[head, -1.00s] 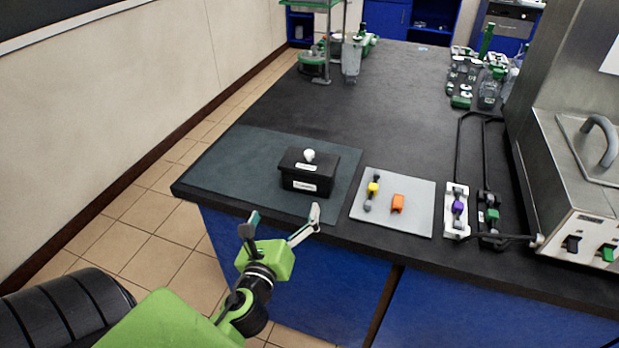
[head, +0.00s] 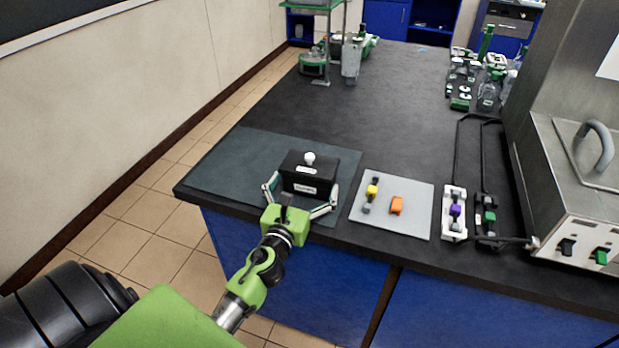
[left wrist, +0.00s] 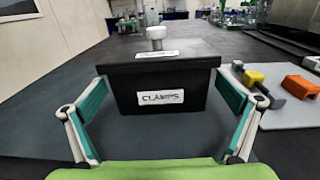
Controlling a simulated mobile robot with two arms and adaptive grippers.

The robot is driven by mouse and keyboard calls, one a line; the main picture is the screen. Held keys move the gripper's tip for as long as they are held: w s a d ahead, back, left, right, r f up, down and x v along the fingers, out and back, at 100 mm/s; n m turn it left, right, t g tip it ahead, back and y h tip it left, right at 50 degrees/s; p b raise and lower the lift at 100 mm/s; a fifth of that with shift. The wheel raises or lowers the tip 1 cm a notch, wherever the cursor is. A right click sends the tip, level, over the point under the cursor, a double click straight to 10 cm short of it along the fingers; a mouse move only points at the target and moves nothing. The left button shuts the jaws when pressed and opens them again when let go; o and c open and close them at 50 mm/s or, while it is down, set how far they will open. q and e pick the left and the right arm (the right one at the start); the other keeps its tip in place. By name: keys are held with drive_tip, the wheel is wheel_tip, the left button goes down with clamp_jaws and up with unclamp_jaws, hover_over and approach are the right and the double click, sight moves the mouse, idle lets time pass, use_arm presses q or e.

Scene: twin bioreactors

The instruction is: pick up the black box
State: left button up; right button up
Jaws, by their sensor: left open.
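The black box (head: 310,187) stands upright on a dark mat near the table's front edge. It has a lid with a white knob and a label on its front. In the left wrist view the box (left wrist: 160,80) is straight ahead, and its front label reads "CLAMPS". My left gripper (head: 301,200) is open in front of the box, with one finger at each side of it. In the left wrist view the fingers (left wrist: 160,118) flank the box's lower front, with small gaps showing. My right gripper is not in view.
The dark mat (head: 225,165) has free room left of the box. A light grey mat (head: 410,220) to the right holds a yellow-and-grey clamp (head: 371,192) and an orange block (head: 396,206). Further right are two clamp-like parts (head: 454,212) and a metal machine (head: 575,190).

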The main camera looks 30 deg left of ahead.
use_arm(q)
drive_tip(key=x, duration=0.4)
drive_tip(key=shift+w+f, duration=0.1)
drive_tip(key=shift+w, duration=0.05)
drive_tip(key=c, duration=1)
